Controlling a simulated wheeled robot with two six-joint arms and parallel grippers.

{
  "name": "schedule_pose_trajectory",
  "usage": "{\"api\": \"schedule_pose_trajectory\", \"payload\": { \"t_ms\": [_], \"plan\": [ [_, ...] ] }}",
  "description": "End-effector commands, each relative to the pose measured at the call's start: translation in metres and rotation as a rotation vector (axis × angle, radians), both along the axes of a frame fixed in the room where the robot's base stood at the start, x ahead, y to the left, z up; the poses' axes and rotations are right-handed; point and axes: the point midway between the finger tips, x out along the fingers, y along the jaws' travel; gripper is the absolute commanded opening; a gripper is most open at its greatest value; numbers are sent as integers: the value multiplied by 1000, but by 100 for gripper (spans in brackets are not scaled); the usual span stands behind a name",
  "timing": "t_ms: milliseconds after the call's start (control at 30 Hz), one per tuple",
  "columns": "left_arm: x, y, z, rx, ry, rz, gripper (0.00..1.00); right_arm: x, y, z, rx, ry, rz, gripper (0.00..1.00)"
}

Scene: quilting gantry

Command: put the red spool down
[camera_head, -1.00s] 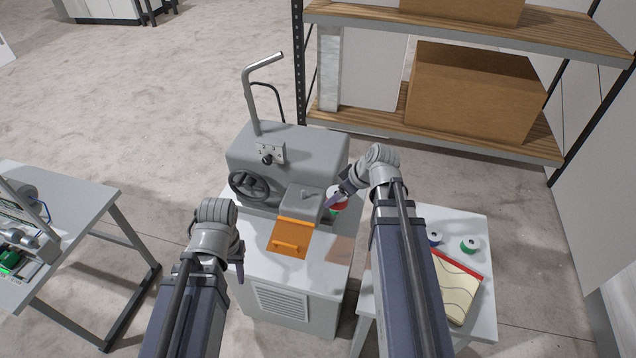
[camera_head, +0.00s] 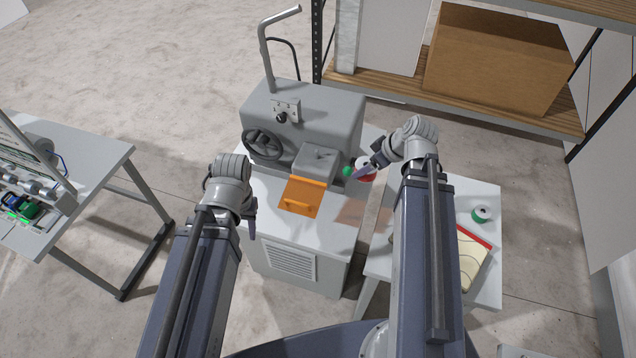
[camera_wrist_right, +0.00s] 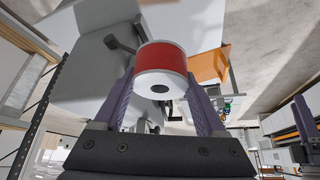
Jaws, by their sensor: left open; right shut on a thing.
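The red spool (camera_head: 368,165), red-wrapped with white ends, is held by my right gripper (camera_head: 362,173) just right of the grey machine's small front box. In the right wrist view the red spool (camera_wrist_right: 160,57) sits between the two purple fingers, its white end with a dark hole facing the camera. My right gripper is shut on it. I cannot tell whether the spool touches anything beneath. My left gripper (camera_head: 250,222) is open and empty, in front of the machine, left of the orange flap.
The grey machine (camera_head: 300,115) has an orange flap (camera_head: 303,196) and a small green thing (camera_head: 348,171) beside its box. Another table (camera_head: 105,150) stands left; shelving is behind.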

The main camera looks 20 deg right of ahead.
Motion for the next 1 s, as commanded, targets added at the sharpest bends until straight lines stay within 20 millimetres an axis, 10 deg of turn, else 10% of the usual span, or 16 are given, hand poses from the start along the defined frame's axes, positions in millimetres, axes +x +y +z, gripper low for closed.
{"api": "schedule_pose_trajectory", "payload": {
  "t_ms": [700, 1000],
  "plan": [
    [1, 0, -193, 3, -2, -29, 45, 0, 0, -193, 0, 0, 0, 18],
    [1, 1, -224, 3, -3, -38, 45, 0, 0, -224, 0, 0, 0, 18]
  ]
}}
